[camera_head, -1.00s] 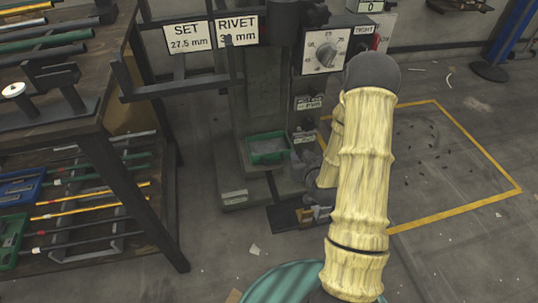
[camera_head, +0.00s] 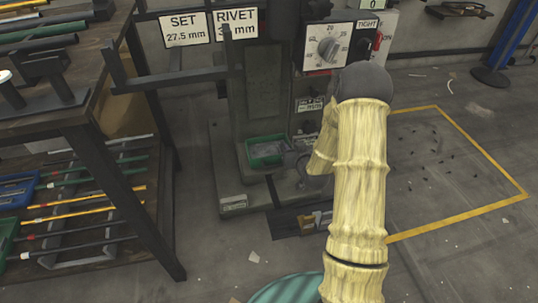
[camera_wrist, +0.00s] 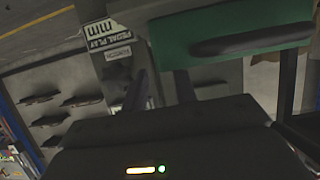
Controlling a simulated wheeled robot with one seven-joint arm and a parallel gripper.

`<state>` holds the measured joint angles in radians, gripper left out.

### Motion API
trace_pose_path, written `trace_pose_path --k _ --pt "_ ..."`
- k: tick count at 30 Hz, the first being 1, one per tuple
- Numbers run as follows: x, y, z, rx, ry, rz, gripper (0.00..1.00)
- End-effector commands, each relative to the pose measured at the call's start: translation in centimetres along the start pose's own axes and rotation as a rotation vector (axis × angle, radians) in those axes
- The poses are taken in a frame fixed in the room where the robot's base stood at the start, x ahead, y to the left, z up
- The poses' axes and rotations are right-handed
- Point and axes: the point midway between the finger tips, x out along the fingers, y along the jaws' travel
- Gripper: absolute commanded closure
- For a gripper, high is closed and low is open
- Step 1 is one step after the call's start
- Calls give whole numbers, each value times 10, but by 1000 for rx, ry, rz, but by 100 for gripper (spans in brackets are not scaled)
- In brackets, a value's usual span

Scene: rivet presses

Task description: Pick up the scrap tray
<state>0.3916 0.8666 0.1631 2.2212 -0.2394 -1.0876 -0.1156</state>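The green scrap tray (camera_head: 265,151) sits on the grey base of the press, below the column. Grey contents show inside it. My gripper (camera_head: 286,150) is low at the tray's right end, partly hidden behind my yellow-sleeved arm. In the wrist view, a large green side with a dark handle-like bar, which looks like the scrap tray (camera_wrist: 180,38), fills the upper right, very close. The two dark fingers of my gripper (camera_wrist: 163,78) stand apart there with a gap between them, nothing seen held. I cannot tell whether they touch the tray.
The press (camera_head: 262,85) rises behind the tray, with a dial panel (camera_head: 328,46) at upper right. A dark workbench and rack (camera_head: 130,180) stand at left, with a bar reaching towards the press. A yellow-outlined floor area (camera_head: 455,215) with small dark bits lies at right.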

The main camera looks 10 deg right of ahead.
Motion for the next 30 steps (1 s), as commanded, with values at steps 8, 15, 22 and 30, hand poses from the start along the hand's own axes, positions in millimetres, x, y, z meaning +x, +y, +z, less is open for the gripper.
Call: trace_pose_path --k 8,15,22,30 --pt "37 -2 3 -1 3 -1 72" --pt "42 -2 0 0 0 -1 72" --pt "42 -1 0 0 0 -1 72" --pt "42 -1 0 0 0 -1 93"
